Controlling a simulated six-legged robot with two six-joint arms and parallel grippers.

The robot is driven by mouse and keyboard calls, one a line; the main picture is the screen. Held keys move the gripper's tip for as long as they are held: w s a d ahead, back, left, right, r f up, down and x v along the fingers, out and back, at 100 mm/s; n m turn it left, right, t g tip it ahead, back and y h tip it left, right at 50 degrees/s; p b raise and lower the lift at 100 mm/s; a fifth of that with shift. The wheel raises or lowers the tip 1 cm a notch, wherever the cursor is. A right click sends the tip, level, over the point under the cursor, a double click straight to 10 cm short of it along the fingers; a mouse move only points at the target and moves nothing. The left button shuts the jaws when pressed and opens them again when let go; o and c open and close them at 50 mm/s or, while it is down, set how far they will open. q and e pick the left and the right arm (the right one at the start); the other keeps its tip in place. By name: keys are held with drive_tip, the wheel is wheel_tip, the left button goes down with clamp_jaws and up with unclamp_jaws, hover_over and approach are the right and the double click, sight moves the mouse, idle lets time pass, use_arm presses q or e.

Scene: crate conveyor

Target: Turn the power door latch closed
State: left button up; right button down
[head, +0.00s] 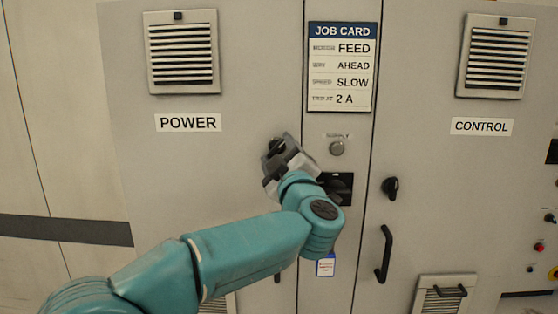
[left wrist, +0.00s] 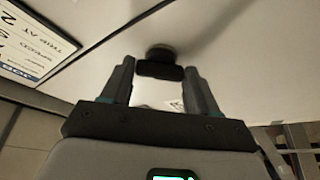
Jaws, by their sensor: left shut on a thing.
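The power door (head: 190,170) is the grey panel under the POWER label (head: 188,122), and it looks shut. My left gripper (head: 273,162) is at the door's right side, with the arm coming in from the lower left. In the left wrist view, the black power door latch (left wrist: 160,70) sits between the two fingers of the gripper, which is shut on its handle. In the head view the gripper mostly hides the latch, so its turn angle against the door is hard to tell there. My right gripper is not in view.
A job card (head: 342,67) hangs on the middle panel above a round supply lamp (head: 337,148). A dark switch (head: 345,190) is partly behind my arm. The control door on the right has a black latch (head: 390,188) and a vertical handle (head: 384,254).

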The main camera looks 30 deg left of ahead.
use_arm(q)
drive_tip(key=n, duration=0.1)
drive_tip(key=n+g, duration=0.1)
drive_tip(key=n, duration=0.2)
drive_tip(key=shift+r+g, duration=0.25)
drive_tip(key=shift+g, duration=0.15)
drive_tip(key=shift+r+n+g+h+p, duration=0.1)
drive_tip(key=shift+n+g+h+p, duration=0.2)
drive_tip(key=shift+n, duration=0.9)
drive_tip(key=shift+n+g+h+p, duration=0.2)
drive_tip(key=shift+n+g+p, duration=0.15)
drive_tip(key=shift+n, duration=0.85)
drive_tip(key=o, duration=1.1)
drive_tip(key=shift+c, duration=0.2)
